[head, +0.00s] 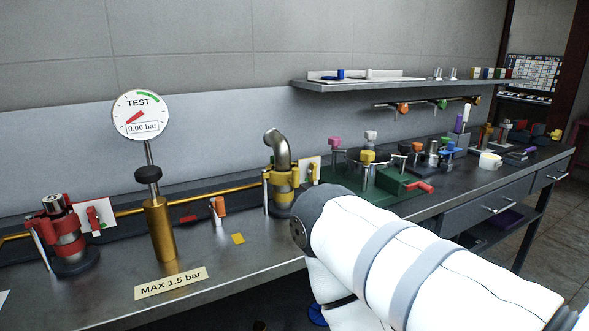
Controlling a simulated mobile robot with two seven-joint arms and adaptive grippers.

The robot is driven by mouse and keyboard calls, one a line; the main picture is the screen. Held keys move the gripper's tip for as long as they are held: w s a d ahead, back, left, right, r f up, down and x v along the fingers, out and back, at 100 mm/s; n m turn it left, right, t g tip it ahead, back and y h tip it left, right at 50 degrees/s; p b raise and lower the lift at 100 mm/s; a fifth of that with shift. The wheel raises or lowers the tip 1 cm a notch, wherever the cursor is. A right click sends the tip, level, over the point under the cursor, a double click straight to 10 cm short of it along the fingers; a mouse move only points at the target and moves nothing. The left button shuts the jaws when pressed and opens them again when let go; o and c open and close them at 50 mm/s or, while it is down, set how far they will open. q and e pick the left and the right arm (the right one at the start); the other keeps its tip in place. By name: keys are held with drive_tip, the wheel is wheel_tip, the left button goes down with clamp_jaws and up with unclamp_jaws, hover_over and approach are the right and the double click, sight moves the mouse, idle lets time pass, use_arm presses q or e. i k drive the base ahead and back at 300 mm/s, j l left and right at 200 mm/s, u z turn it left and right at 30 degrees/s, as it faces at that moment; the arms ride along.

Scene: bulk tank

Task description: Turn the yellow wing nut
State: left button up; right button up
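A yellow clamp (284,180) sits around the base of a bent metal pipe (276,145) in the middle of the bench. A small yellow part that looks like the wing nut (313,173) shows at the clamp's right, in front of a white card. It is too small to tell its exact angle. My white right arm comes in from the lower right, and its rounded joint is just below and right of the clamp in the picture. Neither gripper shows in this view; the arm's far end is hidden or out of frame.
A gauge (141,116) reading 0.00 bar stands on a brass post (160,230). A red clamp (68,240) is at the left. A green block with knobs (385,182), a red handle (419,187) and a white cup (489,160) stand right. A shelf (400,82) hangs above.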

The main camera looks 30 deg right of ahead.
sight(312, 171)
drive_tip(key=k+l, duration=0.1)
drive_tip(key=l, duration=0.3)
drive_tip(key=k+l, duration=0.15)
drive_tip(key=l, duration=0.2)
drive_tip(key=k+l+z, duration=0.1)
drive_tip(key=l, duration=0.3)
